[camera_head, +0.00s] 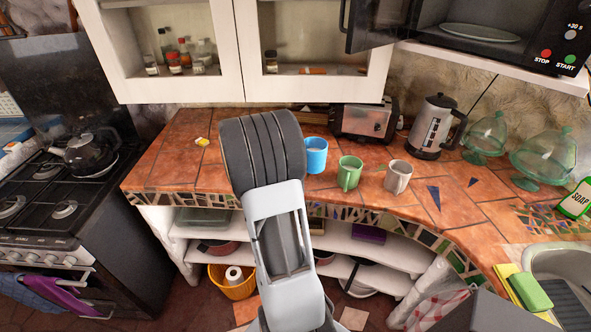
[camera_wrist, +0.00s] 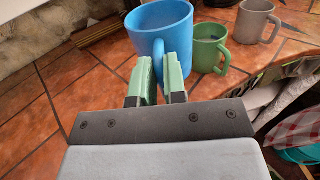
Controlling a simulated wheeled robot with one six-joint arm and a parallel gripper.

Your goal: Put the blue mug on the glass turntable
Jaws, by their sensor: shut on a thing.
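The blue mug (camera_head: 315,155) stands on the tiled counter, left of the green mug. In the wrist view the blue mug (camera_wrist: 160,32) is upright in front of my gripper (camera_wrist: 161,76). The green-padded fingers are shut on its handle, which lies between them. In the head view my arm hides the gripper. The glass turntable (camera_head: 480,33) shows as a round plate inside the microwave (camera_head: 501,60) at the upper right. The microwave's door (camera_head: 372,22) stands open.
A green mug (camera_head: 350,173) and a grey mug (camera_head: 398,177) stand right of the blue one. A toaster (camera_head: 364,122) and a kettle (camera_head: 434,127) are behind them. Glass domed stands (camera_head: 541,158) are farther right. Wall cabinets (camera_head: 312,40) hang above the counter.

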